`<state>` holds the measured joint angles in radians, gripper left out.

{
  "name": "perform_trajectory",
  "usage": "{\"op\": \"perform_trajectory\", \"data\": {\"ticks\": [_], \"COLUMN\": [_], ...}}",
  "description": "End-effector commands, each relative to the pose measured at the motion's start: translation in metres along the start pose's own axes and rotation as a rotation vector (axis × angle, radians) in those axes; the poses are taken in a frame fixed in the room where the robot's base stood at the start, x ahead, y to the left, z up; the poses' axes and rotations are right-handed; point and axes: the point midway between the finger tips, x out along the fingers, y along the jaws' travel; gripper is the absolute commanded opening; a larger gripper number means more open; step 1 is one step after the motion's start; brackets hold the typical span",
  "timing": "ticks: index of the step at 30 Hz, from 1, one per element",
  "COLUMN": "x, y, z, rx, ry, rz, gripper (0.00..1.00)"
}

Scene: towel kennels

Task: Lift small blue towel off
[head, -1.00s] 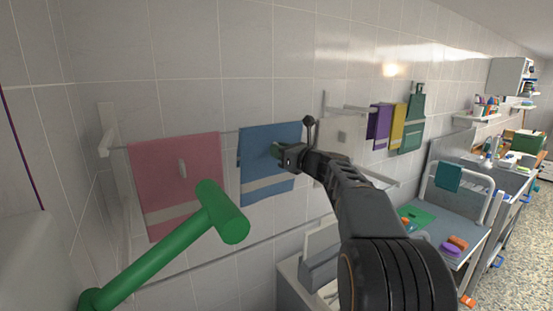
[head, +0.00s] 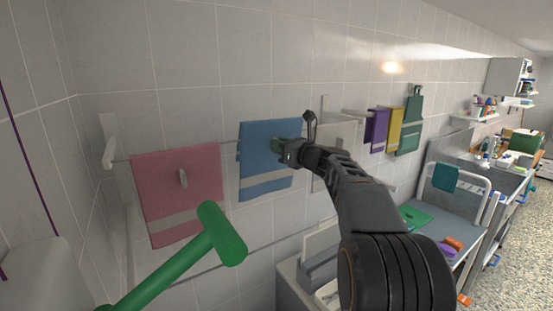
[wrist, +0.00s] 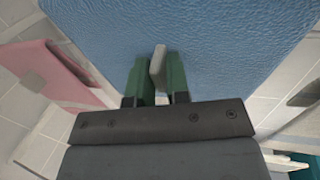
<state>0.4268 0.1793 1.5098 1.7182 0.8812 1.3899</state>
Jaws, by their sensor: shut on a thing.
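The blue towel (head: 268,165) with a pale stripe near its lower edge hangs on a wall rail, to the right of the pink towel. My gripper (head: 285,147) is at the right part of the blue towel's front. In the wrist view, the blue towel (wrist: 210,35) fills the upper part. There, the green fingers of my gripper (wrist: 157,78) are shut on a light grey tab (wrist: 158,66) that stands out from the towel's face.
A pink towel (head: 175,188) with a similar tab hangs to the left on the same rail. Purple (head: 376,131) and yellow (head: 395,128) towels and a green apron (head: 411,122) hang further right. A grey cart (head: 455,215) stands at the right. A green bar (head: 190,262) crosses the lower left foreground.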

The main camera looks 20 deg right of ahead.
Motion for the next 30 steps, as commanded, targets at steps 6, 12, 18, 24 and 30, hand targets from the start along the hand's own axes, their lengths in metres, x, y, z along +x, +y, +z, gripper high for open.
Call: {"op": "perform_trajectory", "data": {"ticks": [6, 12, 18, 24, 30], "x": [0.003, 0.003, 0.004, 0.005, 0.005], "y": [0.004, 0.005, 0.006, 0.005, 0.004], "z": [0.037, 0.061, 0.076, 0.082, 0.079], "rx": [-0.007, -0.007, -0.005, -0.005, -0.006], "ry": [-0.018, -0.02, -0.021, -0.017, -0.012], "rz": [0.005, 0.006, 0.008, 0.007, 0.007], "gripper": [0.0, 0.0, 0.0, 0.0, 0.0]}}
